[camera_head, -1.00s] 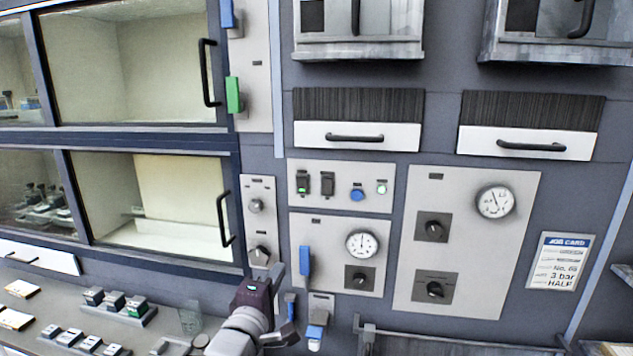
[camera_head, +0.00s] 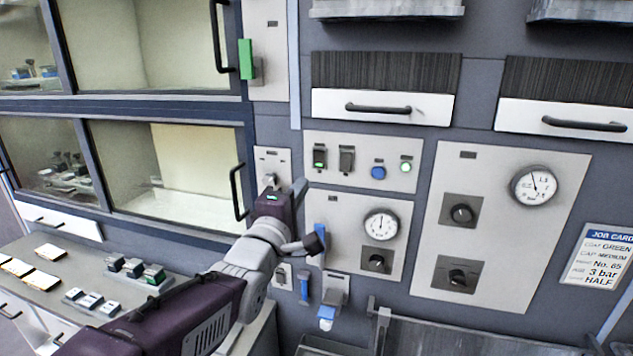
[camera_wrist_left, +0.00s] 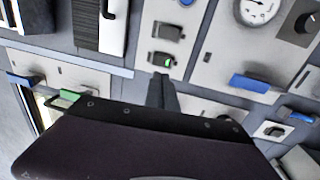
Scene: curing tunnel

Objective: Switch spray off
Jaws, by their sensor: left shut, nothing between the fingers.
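A small light panel (camera_head: 418,187) carries two dark rocker switches, a blue button (camera_head: 378,173) and a lit green lamp (camera_head: 405,167). The left rocker (camera_head: 319,157) glows green at its lower part; the right rocker (camera_head: 346,159) shows no light. Their labels are too small to read. My left gripper (camera_head: 300,186) is shut and empty, just below and left of the green-lit rocker. In the left wrist view its fingers (camera_wrist_left: 162,82) point at the green-lit rocker (camera_wrist_left: 162,60); I cannot tell whether they touch it. My right gripper is not in view.
Below is a panel with a gauge (camera_head: 381,225), a dark knob (camera_head: 376,261) and a blue lever (camera_head: 320,240) close to my left wrist. A glazed door with a black handle (camera_head: 238,192) is left of the gripper. A job card (camera_head: 600,257) hangs at right.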

